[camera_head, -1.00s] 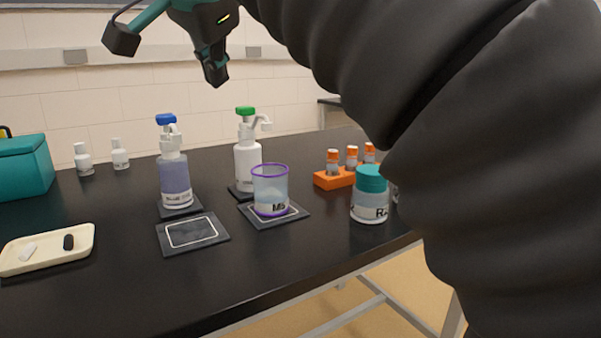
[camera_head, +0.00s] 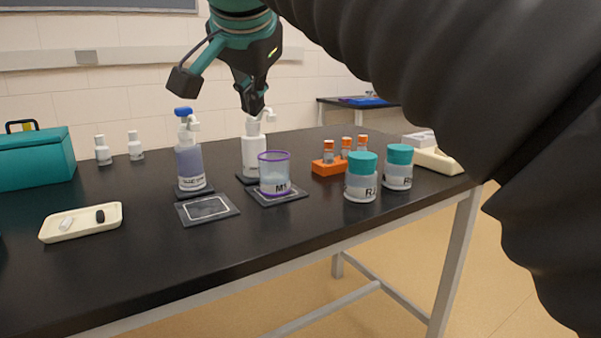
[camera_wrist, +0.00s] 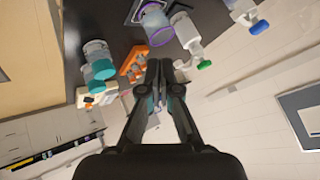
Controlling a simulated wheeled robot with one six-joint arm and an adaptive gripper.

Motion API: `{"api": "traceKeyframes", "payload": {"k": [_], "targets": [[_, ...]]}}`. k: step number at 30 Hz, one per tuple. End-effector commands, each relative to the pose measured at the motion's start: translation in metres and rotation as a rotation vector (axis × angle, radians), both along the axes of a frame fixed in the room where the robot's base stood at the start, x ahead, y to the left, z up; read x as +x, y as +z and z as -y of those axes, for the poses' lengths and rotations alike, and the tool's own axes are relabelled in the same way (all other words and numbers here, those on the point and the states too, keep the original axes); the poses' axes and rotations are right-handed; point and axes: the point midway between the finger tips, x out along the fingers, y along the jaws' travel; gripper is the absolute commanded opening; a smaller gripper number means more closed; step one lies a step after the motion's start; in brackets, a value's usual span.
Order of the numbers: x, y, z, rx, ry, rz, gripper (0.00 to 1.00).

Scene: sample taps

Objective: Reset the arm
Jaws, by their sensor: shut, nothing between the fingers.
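My gripper (camera_head: 253,104) is shut and empty. In the head view it hangs above the table, in front of the top of the white bottle (camera_head: 254,155) and hides its green cap. In the wrist view its fingers (camera_wrist: 158,66) are together, and the green cap (camera_wrist: 204,65) shows to their right. My arm's dark sleeve fills the upper right of the head view. The purple-rimmed beaker (camera_head: 274,175), with liquid in it, stands on a dark pad below and right of the gripper, apart from it.
A blue-capped bottle (camera_head: 189,160), an empty pad (camera_head: 207,209) and a cream tray (camera_head: 82,234) are to the left. An orange rack (camera_head: 326,168) and two teal-lidded jars (camera_head: 361,181) (camera_head: 398,170) are to the right. A teal box (camera_head: 38,157) is at far left.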

Motion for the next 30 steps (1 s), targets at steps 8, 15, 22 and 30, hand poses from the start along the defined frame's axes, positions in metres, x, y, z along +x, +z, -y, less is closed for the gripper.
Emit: {"api": "traceKeyframes", "payload": {"k": [8, 15, 22, 30], "targets": [[-0.006, -0.059, 0.063, -0.127, 0.092, -0.055, 0.00], [-0.036, -0.148, 0.132, -0.240, 0.211, -0.127, 0.00], [-0.083, -0.246, 0.185, -0.309, 0.309, -0.187, 0.00], [-0.139, -0.345, 0.219, -0.350, 0.385, -0.226, 0.00]]}}
